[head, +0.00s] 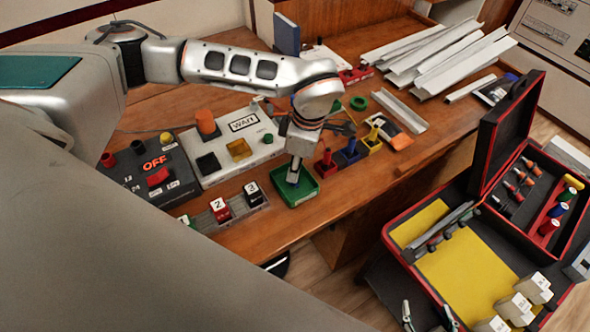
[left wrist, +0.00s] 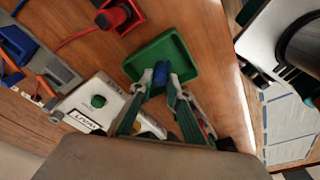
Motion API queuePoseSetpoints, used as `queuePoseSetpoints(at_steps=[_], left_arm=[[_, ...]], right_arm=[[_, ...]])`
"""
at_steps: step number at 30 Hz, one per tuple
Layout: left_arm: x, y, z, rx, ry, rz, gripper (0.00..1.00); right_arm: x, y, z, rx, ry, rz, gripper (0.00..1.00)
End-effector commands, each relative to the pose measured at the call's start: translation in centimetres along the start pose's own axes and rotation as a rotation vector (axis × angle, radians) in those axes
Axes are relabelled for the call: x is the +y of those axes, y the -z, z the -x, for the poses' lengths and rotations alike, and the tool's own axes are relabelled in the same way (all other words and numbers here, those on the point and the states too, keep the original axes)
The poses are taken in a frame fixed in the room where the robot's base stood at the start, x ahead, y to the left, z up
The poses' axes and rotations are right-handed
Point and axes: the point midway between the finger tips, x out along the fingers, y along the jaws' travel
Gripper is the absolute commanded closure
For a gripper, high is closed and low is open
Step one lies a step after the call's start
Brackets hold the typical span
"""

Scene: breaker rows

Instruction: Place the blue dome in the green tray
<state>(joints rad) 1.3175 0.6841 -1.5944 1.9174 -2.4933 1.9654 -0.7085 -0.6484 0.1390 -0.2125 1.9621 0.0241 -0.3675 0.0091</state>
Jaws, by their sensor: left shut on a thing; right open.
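The green tray (head: 311,192) lies on the wooden bench near its front edge. My left gripper (head: 293,178) points down over it. In the left wrist view, the left gripper (left wrist: 161,78) is shut on the blue dome (left wrist: 161,70), which shows between the fingertips against the green tray (left wrist: 184,52). I cannot tell whether the dome touches the tray floor. The dome is hidden in the head view. My right gripper (head: 428,316) is open and empty at the bottom edge, beside the open case.
The white WAIT box (head: 215,172) and dark OFF box (head: 135,182) stand left of the tray. Numbered blocks (head: 220,207) sit in a rack close by. Red, blue and yellow holders (head: 347,155) stand to the right. An open tool case (head: 470,275) is at right.

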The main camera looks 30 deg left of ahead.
Motion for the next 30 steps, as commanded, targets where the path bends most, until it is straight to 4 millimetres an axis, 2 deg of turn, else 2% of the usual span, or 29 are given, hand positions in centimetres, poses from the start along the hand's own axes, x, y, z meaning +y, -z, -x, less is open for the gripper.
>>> queuePoseSetpoints(at_steps=[3,14,15,16,26,30], left_arm=[[0.0,-0.2,-1.1,-0.001,0.000,-0.001,1.00],[0.0,-0.2,-1.4,-0.001,-0.001,-0.001,1.00],[0.0,-0.2,-1.3,-0.001,-0.001,-0.001,0.73],[0.0,-0.2,-1.3,-0.001,-0.001,-0.001,0.66],[0.0,-0.2,-1.2,-0.001,-0.001,0.000,0.66],[0.1,-0.2,-0.3,-0.001,-0.003,0.000,0.66]], right_arm=[[-0.1,-0.2,-0.1,-0.003,0.001,0.000,0.41],[-0.1,-0.4,-0.1,-0.004,0.001,0.000,0.41],[-0.1,-0.3,-0.1,-0.004,0.001,0.000,0.41],[-0.1,-0.3,-0.1,-0.004,0.001,0.000,0.41],[0.0,-0.1,-0.1,0.000,0.000,0.000,0.41],[0.0,0.1,0.0,0.002,0.000,0.000,0.41]])
